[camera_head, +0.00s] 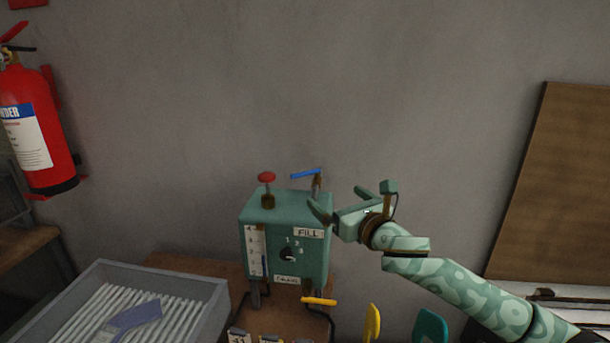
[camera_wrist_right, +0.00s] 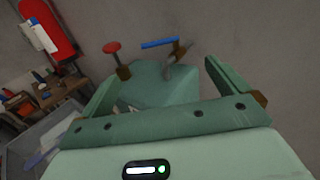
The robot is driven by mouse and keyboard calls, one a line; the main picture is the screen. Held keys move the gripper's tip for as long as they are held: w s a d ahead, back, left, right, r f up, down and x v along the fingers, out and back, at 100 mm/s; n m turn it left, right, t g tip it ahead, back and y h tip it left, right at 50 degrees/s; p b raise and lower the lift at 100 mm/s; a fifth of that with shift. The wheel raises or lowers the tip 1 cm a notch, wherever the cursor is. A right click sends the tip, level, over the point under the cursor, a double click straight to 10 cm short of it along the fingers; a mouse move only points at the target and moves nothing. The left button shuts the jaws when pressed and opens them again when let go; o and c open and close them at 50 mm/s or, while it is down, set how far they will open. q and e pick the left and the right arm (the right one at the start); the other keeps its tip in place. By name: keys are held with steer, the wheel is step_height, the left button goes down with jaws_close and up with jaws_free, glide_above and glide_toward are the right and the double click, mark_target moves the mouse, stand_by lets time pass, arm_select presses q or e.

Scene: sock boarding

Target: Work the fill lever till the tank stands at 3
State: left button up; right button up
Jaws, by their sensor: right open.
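A green tank box (camera_head: 285,215) stands on a wooden bench in the head view. A blue-handled lever (camera_head: 306,174) rises at the right of its top, above a FILL label (camera_head: 309,233); it also shows in the right wrist view (camera_wrist_right: 160,43). A white gauge strip (camera_head: 256,250) with numbers is on the front left; its level is too small to read. A black dial (camera_head: 288,254) with numbers sits mid-front. My right gripper (camera_head: 335,195) is open and empty, just right of the box and apart from the blue lever. My left gripper is not in view.
A red knob (camera_head: 267,177) stands on the box's top left. A yellow handle (camera_head: 319,301) projects below the box. A grey ribbed tray (camera_head: 205,316) is at lower left, and a fire extinguisher (camera_head: 35,130) hangs on the left wall.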

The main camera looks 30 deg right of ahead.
mark_target(307, 174)
arm_select(q)
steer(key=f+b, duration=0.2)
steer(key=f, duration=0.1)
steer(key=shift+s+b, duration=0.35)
steer(key=shift+b, duration=0.05)
arm_select(e)
steer(key=w, duration=1.6)
steer(key=shift+s, duration=0.1)
